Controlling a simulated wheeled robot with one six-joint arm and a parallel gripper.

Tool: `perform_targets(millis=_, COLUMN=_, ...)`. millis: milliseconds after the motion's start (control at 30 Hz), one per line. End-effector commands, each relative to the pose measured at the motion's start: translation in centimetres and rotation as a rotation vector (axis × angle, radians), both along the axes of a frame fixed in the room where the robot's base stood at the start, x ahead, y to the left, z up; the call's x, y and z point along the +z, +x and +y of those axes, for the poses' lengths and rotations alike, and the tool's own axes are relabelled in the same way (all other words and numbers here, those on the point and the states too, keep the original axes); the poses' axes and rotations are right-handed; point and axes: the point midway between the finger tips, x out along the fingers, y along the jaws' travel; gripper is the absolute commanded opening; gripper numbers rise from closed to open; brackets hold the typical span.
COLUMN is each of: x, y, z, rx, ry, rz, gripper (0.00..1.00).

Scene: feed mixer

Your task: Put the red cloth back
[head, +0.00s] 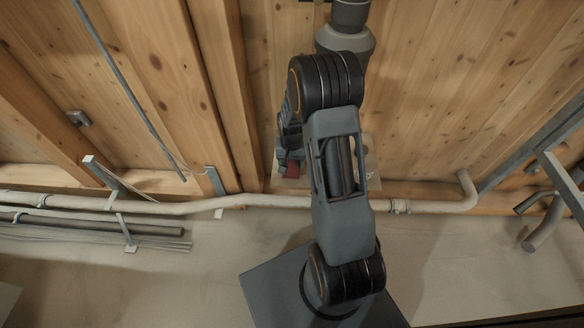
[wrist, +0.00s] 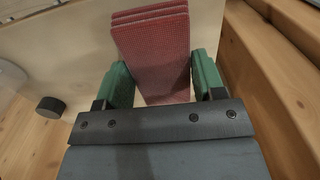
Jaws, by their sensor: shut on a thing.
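The red cloth (wrist: 155,45) is a folded, layered piece with a fine woven texture, seen in the wrist view. My gripper (wrist: 163,75) has its two green fingers on either side of the cloth and is shut on it. The cloth stands out past the fingertips, toward the top of the picture. In the head view a small red patch of the cloth (head: 292,170) shows at the end of my gripper (head: 287,156), left of my arm. My arm hides much of what lies around it there.
A pale board (wrist: 85,45) lies behind the cloth in the wrist view, with a dark round knob (wrist: 50,107) at left. A wooden beam (wrist: 265,90) runs close on the right. In the head view, a pipe (head: 260,200) crosses below the plank wall (head: 450,90).

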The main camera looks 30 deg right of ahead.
Motion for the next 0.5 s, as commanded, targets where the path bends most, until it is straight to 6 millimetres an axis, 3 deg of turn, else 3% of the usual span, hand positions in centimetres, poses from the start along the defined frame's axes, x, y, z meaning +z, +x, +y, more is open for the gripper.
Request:
perform_targets(millis=233, x=-3.5, y=0.2, z=-0.4, rx=0.0, ry=0.0, rz=0.002, gripper=0.44)
perform_targets(millis=467, x=-3.6, y=0.3, z=-0.4, rx=0.0, ry=0.0, rz=0.0, gripper=0.44)
perform_targets(millis=500, x=-3.6, y=0.3, z=-0.4, rx=0.0, ry=0.0, rz=0.0, gripper=0.65)
